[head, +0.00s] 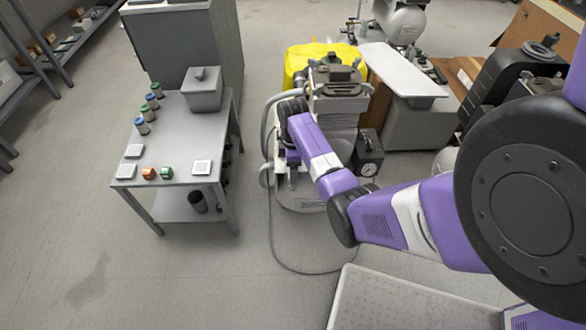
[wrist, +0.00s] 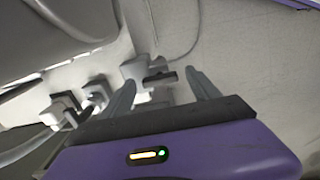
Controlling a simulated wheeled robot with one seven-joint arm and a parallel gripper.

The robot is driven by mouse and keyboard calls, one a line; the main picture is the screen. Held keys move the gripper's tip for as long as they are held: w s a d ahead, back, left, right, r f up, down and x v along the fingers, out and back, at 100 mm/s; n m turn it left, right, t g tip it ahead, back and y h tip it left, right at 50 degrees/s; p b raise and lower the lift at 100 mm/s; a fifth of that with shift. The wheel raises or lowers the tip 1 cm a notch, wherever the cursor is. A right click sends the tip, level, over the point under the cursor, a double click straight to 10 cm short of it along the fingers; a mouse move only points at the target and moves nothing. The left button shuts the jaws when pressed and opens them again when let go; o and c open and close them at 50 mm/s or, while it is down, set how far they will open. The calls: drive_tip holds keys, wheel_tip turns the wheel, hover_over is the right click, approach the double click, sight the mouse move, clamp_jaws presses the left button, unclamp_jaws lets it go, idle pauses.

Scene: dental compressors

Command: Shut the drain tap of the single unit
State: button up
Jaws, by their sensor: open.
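A small tap with a dark handle (wrist: 159,77) and grey body (wrist: 134,69) lies between and just beyond the fingertips. I cannot tell whether the fingers touch it. In the head view my arm hides the tap.
Pale fittings (wrist: 96,94) and a hose (wrist: 25,148) sit left of the fingers. A grey table (head: 185,170) with bottles and small boxes stands left of the unit. A cable (head: 283,262) lies on the floor. A yellow cover (head: 310,55) and another compressor (head: 403,22) are behind.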

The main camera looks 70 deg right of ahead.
drive_tip(key=c, duration=1.4)
drive_tip(key=shift+o, duration=0.2)
drive_tip(key=shift+r+m+p, duration=0.15)
drive_tip(key=shift+m+p, duration=0.15)
drive_tip(key=shift+p, duration=0.1)
drive_tip(key=m+p, duration=0.2)
drive_tip(key=shift+r+m, duration=0.1)
drive_tip(key=shift+m, duration=0.2)
drive_tip(key=m+p, duration=0.3)
drive_tip(key=m, duration=0.2)
drive_tip(key=shift+w+m, duration=0.1)
drive_tip(key=shift+m, duration=0.2)
drive_tip(key=m+p, duration=0.1)
drive_tip(key=m, duration=0.3)
drive_tip(key=shift+f+m+p, duration=0.2)
drive_tip(key=shift+m+p, duration=0.35)
drive_tip(key=shift+m, duration=1.95)
